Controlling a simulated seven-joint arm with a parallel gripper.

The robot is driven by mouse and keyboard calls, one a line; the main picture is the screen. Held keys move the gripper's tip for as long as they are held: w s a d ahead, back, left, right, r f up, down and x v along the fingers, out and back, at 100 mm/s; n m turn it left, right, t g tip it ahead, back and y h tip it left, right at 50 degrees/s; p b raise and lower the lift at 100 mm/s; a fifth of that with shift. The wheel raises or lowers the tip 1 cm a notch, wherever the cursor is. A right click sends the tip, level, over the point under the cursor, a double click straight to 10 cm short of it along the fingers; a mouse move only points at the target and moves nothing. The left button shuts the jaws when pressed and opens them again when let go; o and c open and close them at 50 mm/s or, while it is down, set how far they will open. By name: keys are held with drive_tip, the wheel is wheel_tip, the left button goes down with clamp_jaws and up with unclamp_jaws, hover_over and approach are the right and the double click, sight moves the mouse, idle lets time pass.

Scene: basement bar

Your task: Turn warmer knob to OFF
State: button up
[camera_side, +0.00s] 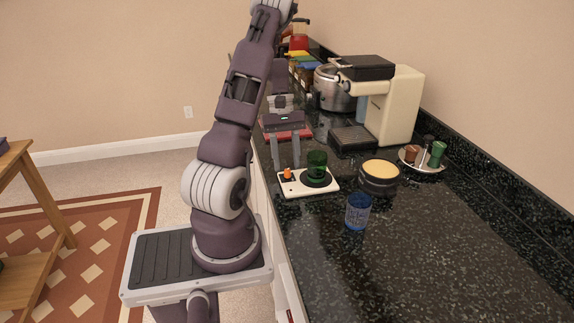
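The warmer (309,190) is a small cream plate with a dark round pad, lying on the black counter. An orange knob (287,174) stands on its left end. A green glass (317,160) stands on the dark pad. My gripper (286,161) points down with its two fingers spread apart and nothing seen between them. Its fingertips are just above or behind the knob in this view; the exact depth and any contact cannot be told. The knob's pointer and any OFF mark are too small to read.
A blue glass (357,213) and a dark bowl with yellow contents (380,179) stand right of the warmer. A coffee machine (402,105), a steel pot (332,95) and a plate with small jars (422,168) stand behind. The front right counter is clear.

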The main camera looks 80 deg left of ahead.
drive_tip(key=v, duration=0.5)
drive_tip(key=shift+r, duration=0.3)
drive_tip(key=w+d+r+m+t+y, duration=0.1)
drive_tip(key=w+d+r+m, duration=0.2)
drive_tip(key=d, duration=0.4)
drive_tip(key=w+d+r+m+y, duration=0.1)
drive_tip(key=d+r+m, duration=0.3)
drive_tip(key=d+r, duration=0.3)
drive_tip(key=w+d+r+m+t+y, duration=0.1)
drive_tip(key=d+r+m, duration=0.2)
drive_tip(key=d, duration=0.5)
drive_tip(key=s+d+m+t+y, duration=0.1)
drive_tip(key=s+d+m+t, duration=0.2)
drive_tip(key=s+d+m, duration=0.5)
drive_tip(key=d, duration=0.4)
drive_tip(key=shift+r+t+y, duration=0.25)
drive_tip(key=shift+t+y, duration=0.05)
